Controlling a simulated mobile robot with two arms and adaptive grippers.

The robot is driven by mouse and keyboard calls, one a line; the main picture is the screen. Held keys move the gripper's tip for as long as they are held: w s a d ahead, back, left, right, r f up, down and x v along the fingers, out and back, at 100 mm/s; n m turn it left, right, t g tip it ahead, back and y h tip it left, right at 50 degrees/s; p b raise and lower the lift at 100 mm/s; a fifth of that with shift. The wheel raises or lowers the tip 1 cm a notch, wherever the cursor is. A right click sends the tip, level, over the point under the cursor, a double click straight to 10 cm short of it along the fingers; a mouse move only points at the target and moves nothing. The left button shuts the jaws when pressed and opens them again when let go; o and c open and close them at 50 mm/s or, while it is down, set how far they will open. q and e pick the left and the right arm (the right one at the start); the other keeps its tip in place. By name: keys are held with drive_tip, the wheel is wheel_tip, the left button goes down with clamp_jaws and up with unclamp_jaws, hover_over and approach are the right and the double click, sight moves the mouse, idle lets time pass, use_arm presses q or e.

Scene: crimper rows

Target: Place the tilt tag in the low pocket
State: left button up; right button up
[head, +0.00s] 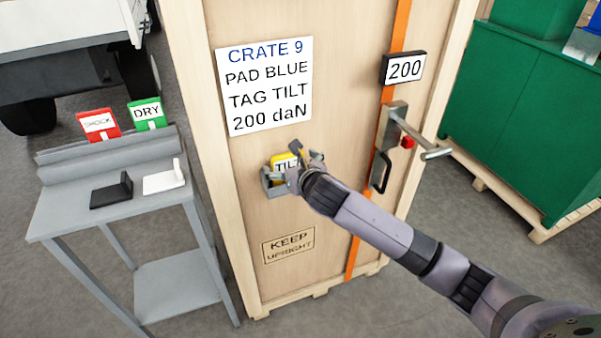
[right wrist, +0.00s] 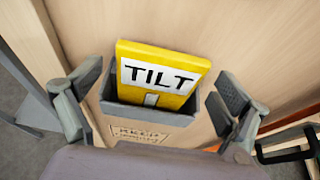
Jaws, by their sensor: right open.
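The yellow tilt tag (right wrist: 157,78) stands in the grey low pocket (right wrist: 190,118) on the crate front, its lower part hidden inside the pocket and its top leaning slightly to the right in the right wrist view. In the head view the tag (head: 284,161) and the pocket (head: 272,190) are partly hidden by my right gripper (head: 297,165). In the right wrist view my right gripper (right wrist: 155,103) is open, with one finger on each side of the pocket and tag. Gaps show between the fingers and the tag. My left gripper is not in view.
The wooden crate (head: 350,110) carries a label (head: 265,85), an orange strap (head: 402,20) and a lever handle (head: 425,146). At left, a grey stand (head: 75,212) holds red (head: 98,123) and green (head: 147,114) tags plus black (head: 111,192) and white (head: 164,179) pieces.

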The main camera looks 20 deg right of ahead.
drive_tip(key=v, duration=0.9)
drive_tip(key=shift+s+r+b, duration=0.15)
drive_tip(key=shift+s+b, duration=0.2)
drive_tip(key=shift+b, duration=0.05)
drive_tip(key=w+d+f+m+g, duration=0.1)
drive_tip(key=d+f+m+g, duration=0.25)
drive_tip(key=f+m, duration=0.9)
drive_tip(key=s+d+f+m+g+h, duration=0.1)
drive_tip(key=s+d+f+m, duration=0.3)
drive_tip(key=f, duration=0.9)
drive_tip(key=s+f+m+g, duration=0.2)
drive_tip(key=s+f, duration=0.3)
drive_tip(key=f, duration=0.9)
drive_tip(key=s+f+m+g, duration=0.2)
drive_tip(key=s+f+m, duration=0.2)
drive_tip(key=s+f, duration=0.5)
drive_tip(key=s+f+m+g, duration=0.1)
drive_tip(key=s+f+m, duration=0.5)
drive_tip(key=s, duration=0.5)
drive_tip(key=s+a+f+m+g, duration=0.1)
drive_tip(key=s+a+f+m, duration=0.1)
drive_tip(key=s, duration=0.8)
drive_tip(key=s+a+f+m+g, duration=0.2)
drive_tip(key=s+f, duration=0.3)
drive_tip(key=s, duration=0.6)
drive_tip(key=shift+s+m+y, duration=0.25)
drive_tip(key=shift+m+y, duration=0.05)
drive_tip(key=shift+m, duration=0.45)
drive_tip(key=shift+a+f, duration=0.1)
